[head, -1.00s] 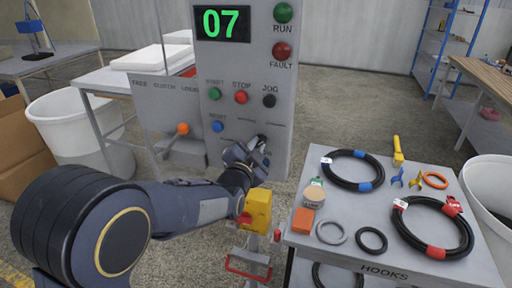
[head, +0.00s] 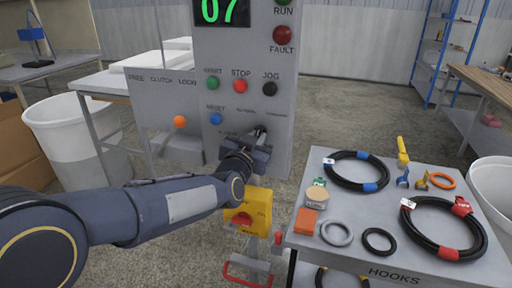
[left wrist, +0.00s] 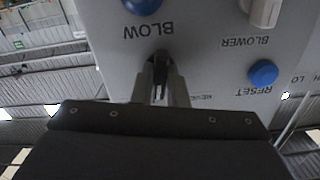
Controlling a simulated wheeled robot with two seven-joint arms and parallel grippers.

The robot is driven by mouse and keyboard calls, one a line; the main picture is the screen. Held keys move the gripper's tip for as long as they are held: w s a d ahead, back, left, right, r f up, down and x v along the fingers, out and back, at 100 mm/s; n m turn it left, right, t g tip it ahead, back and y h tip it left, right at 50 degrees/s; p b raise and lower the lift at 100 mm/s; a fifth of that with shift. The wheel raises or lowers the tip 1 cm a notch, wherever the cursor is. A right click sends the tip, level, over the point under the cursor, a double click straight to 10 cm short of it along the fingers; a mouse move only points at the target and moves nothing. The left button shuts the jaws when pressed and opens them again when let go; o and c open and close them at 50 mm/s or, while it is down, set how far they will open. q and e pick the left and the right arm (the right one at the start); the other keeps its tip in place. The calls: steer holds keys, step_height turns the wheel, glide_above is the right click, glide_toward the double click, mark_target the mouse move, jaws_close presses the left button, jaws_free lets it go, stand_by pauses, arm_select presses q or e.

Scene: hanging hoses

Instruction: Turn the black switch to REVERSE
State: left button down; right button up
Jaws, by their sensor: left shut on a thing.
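The black switch (head: 262,131) is on the lower right of the grey control panel (head: 282,158). My left gripper (head: 260,140) is at the panel face and shut on this switch, hiding most of it in the head view. In the left wrist view the gripper fingers (left wrist: 160,80) close around the black switch (left wrist: 161,62), just by the BLOW label. The small labels around the switch are too blurred or covered to read surely, so its exact setting cannot be told. My right gripper is not in view.
A blue RESET button (head: 215,119), red STOP button (head: 240,86) and black JOG button (head: 270,88) sit above the switch. An orange-knobbed lever (head: 180,121) is to the left. A yellow box (head: 257,203) stands below my wrist. A table (head: 430,175) with hoses is right.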

arm_select(q)
steer(key=shift+n+b, duration=0.55)
steer(key=shift+n, duration=0.45)
steer(key=c, duration=1.4)
jaws_free()
steer(key=shift+c, duration=0.2)
steer(key=v, duration=0.8)
